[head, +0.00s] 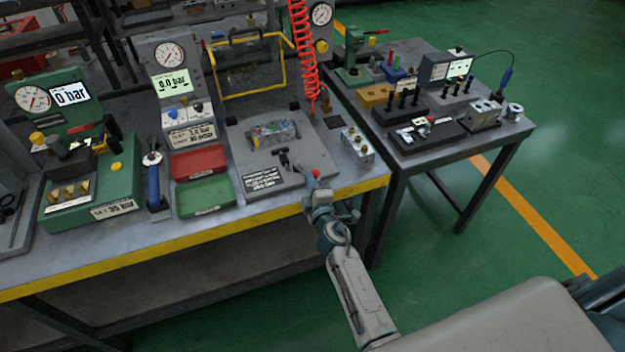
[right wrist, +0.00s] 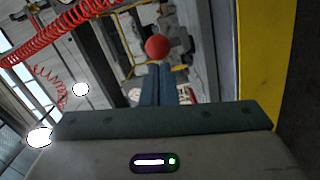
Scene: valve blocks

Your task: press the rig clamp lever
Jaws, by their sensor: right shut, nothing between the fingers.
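The test rig is a grey plate (head: 240,150) on the bench, with a metal valve block (head: 272,133) on it. The clamp lever's red ball knob (head: 316,173) shows at the plate's front right. In the right wrist view the red knob (right wrist: 157,46) is just beyond the fingertips. My right gripper (head: 315,186) is at the bench's front edge, right by the knob. Its fingers (right wrist: 158,78) are shut with nothing between them. I cannot tell whether they touch the knob. My left gripper is in neither view.
A red tray (head: 197,163) and a green tray (head: 206,195) lie left of the rig. A loose metal block (head: 357,148) stands right of it. A coiled red hose (head: 303,50) hangs above. A second table (head: 470,150) with blocks and instruments is to the right.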

